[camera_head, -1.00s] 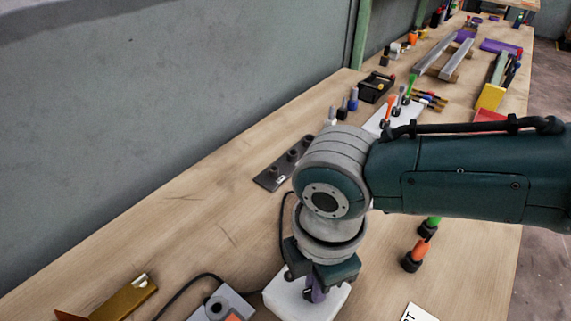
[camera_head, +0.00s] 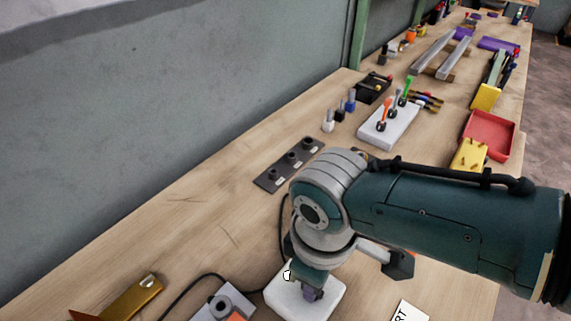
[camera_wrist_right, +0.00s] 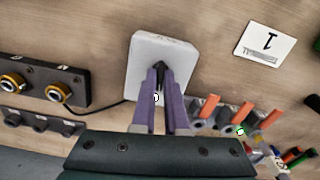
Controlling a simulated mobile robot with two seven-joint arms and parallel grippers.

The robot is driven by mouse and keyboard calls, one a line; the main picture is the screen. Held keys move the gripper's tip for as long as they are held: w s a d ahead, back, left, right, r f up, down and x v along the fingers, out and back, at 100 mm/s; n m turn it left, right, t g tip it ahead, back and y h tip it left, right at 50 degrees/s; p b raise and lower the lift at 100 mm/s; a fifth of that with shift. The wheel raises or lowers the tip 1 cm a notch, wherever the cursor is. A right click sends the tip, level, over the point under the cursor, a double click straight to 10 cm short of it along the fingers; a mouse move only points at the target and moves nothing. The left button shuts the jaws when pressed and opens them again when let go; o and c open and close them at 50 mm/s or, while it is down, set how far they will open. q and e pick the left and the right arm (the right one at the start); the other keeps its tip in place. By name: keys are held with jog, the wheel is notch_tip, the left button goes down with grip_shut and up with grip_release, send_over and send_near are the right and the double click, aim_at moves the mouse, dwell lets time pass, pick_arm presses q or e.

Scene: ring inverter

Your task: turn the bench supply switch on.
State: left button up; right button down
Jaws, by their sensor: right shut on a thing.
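The bench supply switch is a white box with a small black lever. In the head view the white box (camera_head: 333,302) stands on the bench at bottom centre, partly hidden by my right gripper (camera_head: 312,294). In the right wrist view the white box (camera_wrist_right: 160,48) shows from above, and the black lever (camera_wrist_right: 160,68) sits between the purple fingertips of my right gripper (camera_wrist_right: 158,75). The fingers are shut on the lever, which they mostly hide, so its tilt is hard to tell. My left gripper is out of view.
A grey box with an orange part (camera_head: 222,304) is to the left, a cable near it. A dark strip with holes (camera_head: 290,165), a white block with levers (camera_head: 388,127) and a red tray (camera_head: 492,132) are farther back. A printed card (camera_head: 408,312) lies to the right.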

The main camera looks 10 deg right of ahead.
jog(key=shift+a+m, duration=0.1)
jog(key=shift+m, duration=0.8)
jog(key=c, duration=0.9)
grip_release()
jog(key=shift+c, duration=0.2)
notch_tip(320, 180, up, 10)
jog(key=p, duration=0.4)
